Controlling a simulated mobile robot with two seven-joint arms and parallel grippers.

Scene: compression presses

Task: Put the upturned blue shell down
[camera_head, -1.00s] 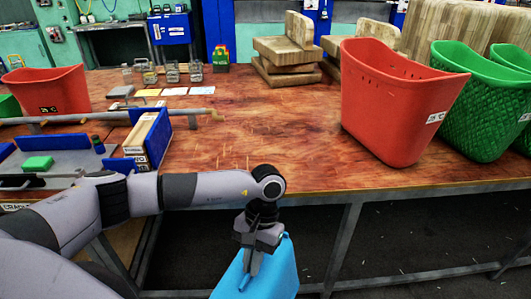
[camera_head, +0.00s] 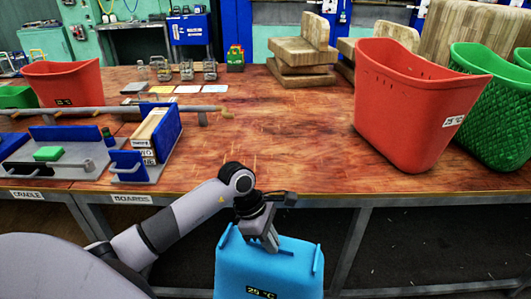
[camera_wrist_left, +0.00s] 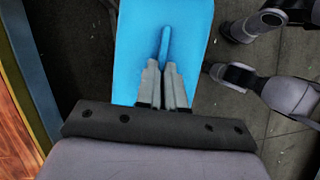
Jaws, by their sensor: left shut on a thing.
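The blue shell (camera_head: 270,272) hangs in front of the table's front edge, with a "25 °C" label on its near side. It is upturned, its closed face up, with raised ribs on top. My left gripper (camera_head: 268,240) is shut on the shell's top. In the left wrist view the gripper (camera_wrist_left: 163,75) is closed around a narrow upright rib of the blue shell (camera_wrist_left: 190,25). The shell's lower part runs out of the head view. My right gripper does not show clearly in either view.
The wooden table (camera_head: 270,150) has clear room in its middle. A red bin (camera_head: 405,110) and a green bin (camera_head: 492,115) stand at the right. A blue-sided rack (camera_head: 150,137) and a grey tray (camera_head: 75,158) are at the left. Stacked wooden blocks (camera_head: 300,60) stand at the back.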

